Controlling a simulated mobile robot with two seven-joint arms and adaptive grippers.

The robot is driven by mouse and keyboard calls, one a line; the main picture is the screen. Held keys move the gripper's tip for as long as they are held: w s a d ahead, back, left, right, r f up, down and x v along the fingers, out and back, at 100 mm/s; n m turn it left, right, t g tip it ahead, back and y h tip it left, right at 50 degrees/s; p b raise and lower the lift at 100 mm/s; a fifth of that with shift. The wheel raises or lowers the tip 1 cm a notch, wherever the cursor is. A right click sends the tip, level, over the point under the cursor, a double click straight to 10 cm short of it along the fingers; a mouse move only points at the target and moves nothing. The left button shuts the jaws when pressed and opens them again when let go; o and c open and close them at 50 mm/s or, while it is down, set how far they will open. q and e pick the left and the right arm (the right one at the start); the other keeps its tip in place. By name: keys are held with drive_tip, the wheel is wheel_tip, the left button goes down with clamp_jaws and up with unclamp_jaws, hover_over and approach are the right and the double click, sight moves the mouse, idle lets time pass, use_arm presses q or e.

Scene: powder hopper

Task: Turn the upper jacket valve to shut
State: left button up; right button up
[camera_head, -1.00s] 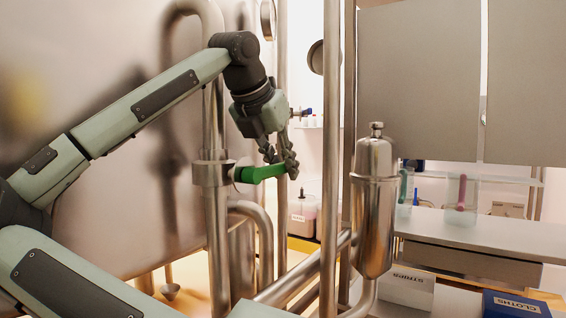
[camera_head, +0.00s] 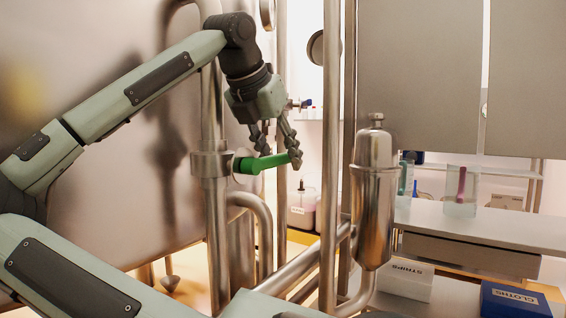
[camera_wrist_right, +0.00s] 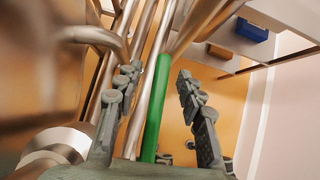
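The green valve handle (camera_head: 266,162) sticks out to the right, nearly level and tilted slightly up, from a metal valve body (camera_head: 211,162) on the vertical pipe. My right gripper (camera_head: 280,155) is at the handle from above, with its fingers spread. In the right wrist view the green handle (camera_wrist_right: 156,105) runs between the two fingers of the gripper (camera_wrist_right: 157,82), with a gap on each side. The handle's far end is near the right finger in the head view. My left gripper is not in view.
A large steel vessel (camera_head: 90,190) fills the left. Vertical pipes (camera_head: 331,140) and a steel canister (camera_head: 375,205) stand right of the handle. A shelf (camera_head: 470,232) with tubs, a STRIPS box (camera_head: 405,281) and a blue CLOTHS box (camera_head: 515,300) are farther right.

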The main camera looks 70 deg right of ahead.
sight(262, 158)
drive_tip(key=v, duration=1)
drive_tip(key=shift+a+r, duration=0.1)
drive_tip(key=shift+a, duration=0.05)
idle(0.3)
